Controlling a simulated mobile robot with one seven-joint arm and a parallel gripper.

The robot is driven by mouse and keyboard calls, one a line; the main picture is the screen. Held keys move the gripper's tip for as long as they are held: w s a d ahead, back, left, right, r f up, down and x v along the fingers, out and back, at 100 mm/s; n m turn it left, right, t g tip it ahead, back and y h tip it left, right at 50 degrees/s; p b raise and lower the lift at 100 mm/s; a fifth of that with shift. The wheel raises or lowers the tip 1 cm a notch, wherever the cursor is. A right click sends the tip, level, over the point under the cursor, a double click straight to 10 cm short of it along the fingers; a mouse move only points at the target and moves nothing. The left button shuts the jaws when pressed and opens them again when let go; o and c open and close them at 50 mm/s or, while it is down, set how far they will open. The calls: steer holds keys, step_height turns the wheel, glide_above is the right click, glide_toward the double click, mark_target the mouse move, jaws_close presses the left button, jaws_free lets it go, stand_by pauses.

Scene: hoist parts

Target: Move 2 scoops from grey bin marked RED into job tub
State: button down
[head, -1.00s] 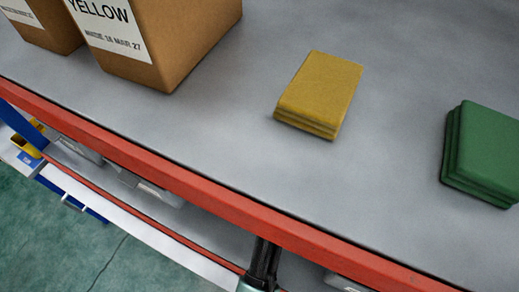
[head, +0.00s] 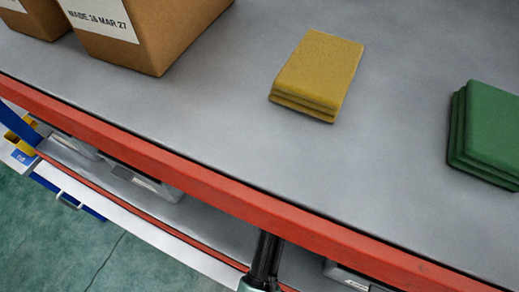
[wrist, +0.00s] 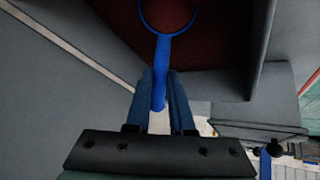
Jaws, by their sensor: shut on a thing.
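My gripper (wrist: 161,85) is shut on the handle of a blue scoop (wrist: 160,50) in the wrist view. The scoop's round rim is at the top of that view, over a dark red area (wrist: 218,45) between grey walls (wrist: 262,40), which looks like the inside of a grey bin. I cannot tell whether the scoop holds anything or touches the red. No RED label is legible. In the head view my gripper is hidden; a dark part of my arm shows at the shelf's lower edge. A small blue label (head: 22,157), perhaps reading TUB, shows at the far left.
A grey shelf (head: 210,110) with a red front edge (head: 200,175) crosses the head view. It carries cardboard boxes (head: 150,45), a folded yellow cloth (head: 318,72) and a folded green cloth (head: 490,135). Grey containers (head: 140,180) sit beneath it. Green floor is open at lower left.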

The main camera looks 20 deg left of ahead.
step_height(320, 180, up, 11)
steer(key=p, duration=1)
steer(key=shift+f, duration=0.15)
